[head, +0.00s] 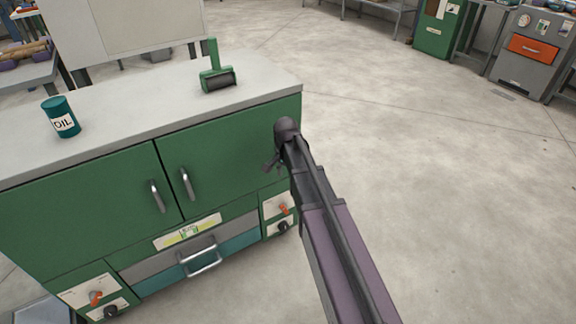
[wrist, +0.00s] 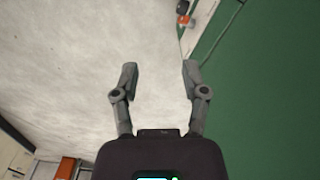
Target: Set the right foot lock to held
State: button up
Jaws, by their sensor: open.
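The right foot lock is a small orange lever (head: 283,209) on a pale plate at the lower right of the green cabinet's front. A black knob (head: 282,227) sits just below it. The lever's marks are too small to read. In the wrist view the orange lever (wrist: 185,20) shows at the top, beyond the fingertips. My gripper (head: 271,164) is above the lever, in front of the right door near the cabinet's right edge. In the wrist view my gripper (wrist: 160,73) is open with nothing between its fingers, apart from the lever.
The green cabinet (head: 90,195) has two doors with handles and a drawer (head: 203,262) with a bar handle. A second orange lever (head: 95,297) is at the lower left. An oil can (head: 60,117) and a green roller tool (head: 218,78) stand on top. Floor to the right is clear.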

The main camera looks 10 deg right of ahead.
jog(key=shift+s+d+r+n+p, duration=0.1)
jog(key=shift+s+r+n+p, duration=0.2)
jog(key=shift+s+r+p, duration=0.35)
jog(key=shift+s+r+n+p, duration=0.3)
jog(key=shift+r+p, duration=0.45)
jog(key=shift+r, duration=0.3)
jog(key=shift+f, duration=0.1)
jog(key=m+b, duration=0.5)
jog(key=b, duration=1)
send_over(283, 206)
notch_tip(283, 206, down, 15)
jog(key=shift+w+f+b, duration=0.2)
jog(key=shift+f+b, duration=0.15)
jog(key=shift+b, duration=0.1)
jog(key=shift+f, duration=0.15)
notch_tip(283, 206, down, 14)
jog(key=b, duration=1.3)
jog(key=shift+r+b, duration=0.25)
jog(key=shift+b, duration=0.15)
grip_shut()
